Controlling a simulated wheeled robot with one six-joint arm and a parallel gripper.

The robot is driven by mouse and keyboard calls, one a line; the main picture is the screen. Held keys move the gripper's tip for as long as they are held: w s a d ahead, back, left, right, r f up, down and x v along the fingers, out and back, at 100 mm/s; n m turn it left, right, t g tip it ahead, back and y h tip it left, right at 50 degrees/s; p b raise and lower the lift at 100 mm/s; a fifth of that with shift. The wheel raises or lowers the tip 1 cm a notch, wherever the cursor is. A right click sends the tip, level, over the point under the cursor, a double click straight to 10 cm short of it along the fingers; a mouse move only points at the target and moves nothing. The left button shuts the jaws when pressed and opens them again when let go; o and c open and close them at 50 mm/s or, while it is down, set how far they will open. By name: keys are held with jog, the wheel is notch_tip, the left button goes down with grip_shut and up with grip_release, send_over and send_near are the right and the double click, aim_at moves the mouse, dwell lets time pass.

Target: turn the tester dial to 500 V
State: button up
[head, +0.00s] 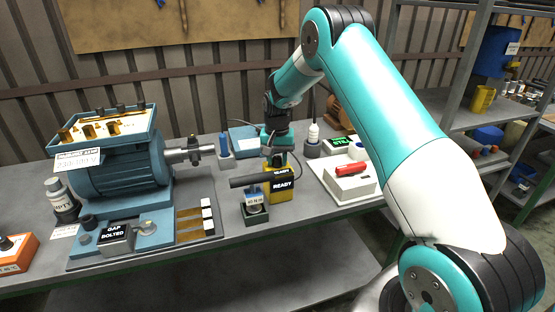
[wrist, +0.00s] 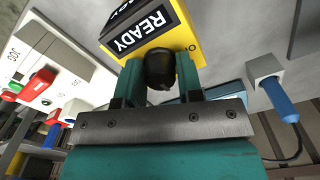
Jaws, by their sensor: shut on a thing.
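The tester is a yellow box (wrist: 181,20) with a black display reading READY. It also shows in the head view (head: 279,196), on the bench below my arm. Its dial, a dark round knob (wrist: 160,66), sits between my two teal fingers in the wrist view. My gripper (wrist: 159,76) is shut on the dial. In the head view my gripper (head: 277,157) is pointed down over the tester and the dial is hidden. Part of a printed mark shows beside the dial, but I cannot read the dial's setting.
A teal motor (head: 120,172) stands at left on the bench. A small dark stand with a blue-topped part (head: 254,208) is just in front of the tester. A white box with a red item (head: 350,184) is at right. A blue-handled tool (wrist: 281,102) stands near my gripper.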

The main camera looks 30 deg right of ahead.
aim_at(277, 157)
jog(key=shift+m, duration=0.3)
jog(key=o, duration=0.9)
jog(key=shift+o, duration=0.2)
jog(key=shift+r, duration=0.1)
notch_tip(277, 157, up, 17)
jog(key=b, duration=0.2)
jog(key=shift+r+b, duration=0.15)
jog(key=shift+b, duration=0.2)
